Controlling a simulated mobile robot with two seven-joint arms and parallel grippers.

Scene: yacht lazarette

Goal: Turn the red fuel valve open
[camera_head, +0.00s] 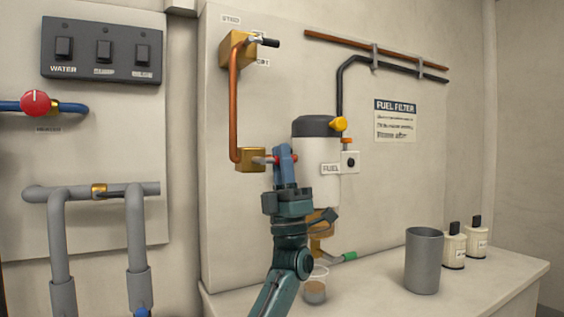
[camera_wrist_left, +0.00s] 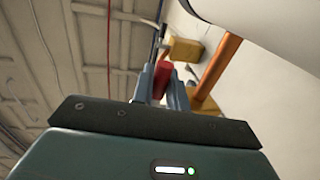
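The red fuel valve handle (camera_wrist_left: 163,76) shows between the two blue fingers of my left gripper (camera_wrist_left: 163,88) in the left wrist view, with little gap on either side. In the head view my left gripper (camera_head: 285,154) points up at the valve beside the "FUEL" label (camera_head: 330,169). It covers most of the red handle; only small red bits show at its edges. A brass block (camera_head: 249,160) with a copper pipe lies just left of the valve. The handle's exact angle is hidden. My right gripper is not in view.
A white filter canister (camera_head: 318,192) stands right behind my left gripper, with a yellow knob (camera_head: 340,124) and a green lever (camera_head: 349,257). A grey cup (camera_head: 423,262), a small jar (camera_head: 315,292) and two white bottles (camera_head: 455,248) stand on the bench. Another red knob (camera_head: 35,103) is far left.

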